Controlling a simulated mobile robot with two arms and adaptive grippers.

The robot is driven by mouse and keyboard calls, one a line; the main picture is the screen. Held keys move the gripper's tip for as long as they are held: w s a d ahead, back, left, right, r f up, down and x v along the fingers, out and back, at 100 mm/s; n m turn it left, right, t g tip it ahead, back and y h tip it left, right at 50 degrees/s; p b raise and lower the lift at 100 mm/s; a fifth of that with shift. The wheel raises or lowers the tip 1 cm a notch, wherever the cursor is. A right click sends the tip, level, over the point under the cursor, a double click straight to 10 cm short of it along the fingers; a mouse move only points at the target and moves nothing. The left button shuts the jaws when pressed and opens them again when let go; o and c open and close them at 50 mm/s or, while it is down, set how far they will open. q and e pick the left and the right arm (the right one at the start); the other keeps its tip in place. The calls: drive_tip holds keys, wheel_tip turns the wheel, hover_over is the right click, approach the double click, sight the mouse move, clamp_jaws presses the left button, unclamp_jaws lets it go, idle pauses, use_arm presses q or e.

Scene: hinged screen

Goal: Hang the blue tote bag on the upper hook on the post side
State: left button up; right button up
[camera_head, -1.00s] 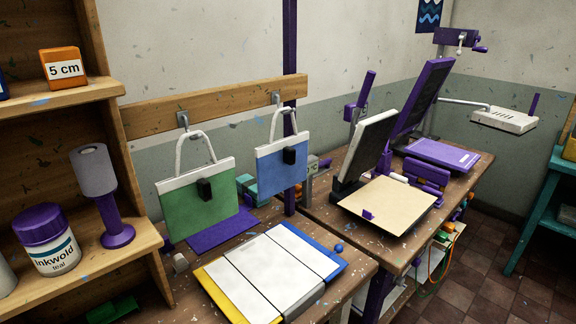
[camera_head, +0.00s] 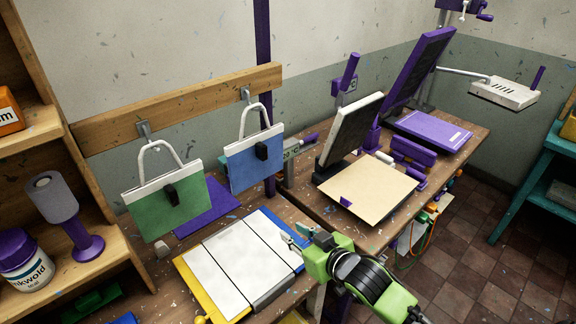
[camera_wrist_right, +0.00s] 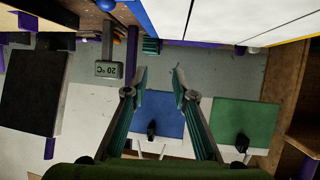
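The blue tote bag (camera_head: 252,165) hangs from the rail beside the purple post, its pale handle loop at the right hook (camera_head: 247,94). A black block sits on its front. The green tote bag (camera_head: 165,205) hangs at the left hook (camera_head: 144,132). My right gripper (camera_head: 291,238) is over the right edge of the panelled board, in front of the blue bag and apart from it. In the right wrist view, upside down, its fingers (camera_wrist_right: 159,78) are spread and empty, with the blue bag (camera_wrist_right: 160,112) beyond them. My left gripper is not in view.
A board with white panels and yellow and blue edges (camera_head: 188,281) lies on the bench below. A press with a beige platen (camera_head: 367,188) stands to the right. A wooden shelf (camera_head: 95,268) is at the left.

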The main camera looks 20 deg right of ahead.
sight(265, 154)
drive_tip(key=w+r+n+t+y, duration=0.15)
drive_tip(key=w+r, duration=0.25)
drive_tip(key=r, duration=0.4)
drive_tip(key=w+r+t+y, duration=0.2)
drive_tip(key=w+r+t, duration=0.1)
drive_tip(key=r, duration=0.4)
drive_tip(key=b+x, duration=0.1)
drive_tip(key=x, duration=0.6)
drive_tip(key=shift+w+d+b, duration=0.15)
drive_tip(key=shift+w+b, duration=0.25)
clamp_jaws()
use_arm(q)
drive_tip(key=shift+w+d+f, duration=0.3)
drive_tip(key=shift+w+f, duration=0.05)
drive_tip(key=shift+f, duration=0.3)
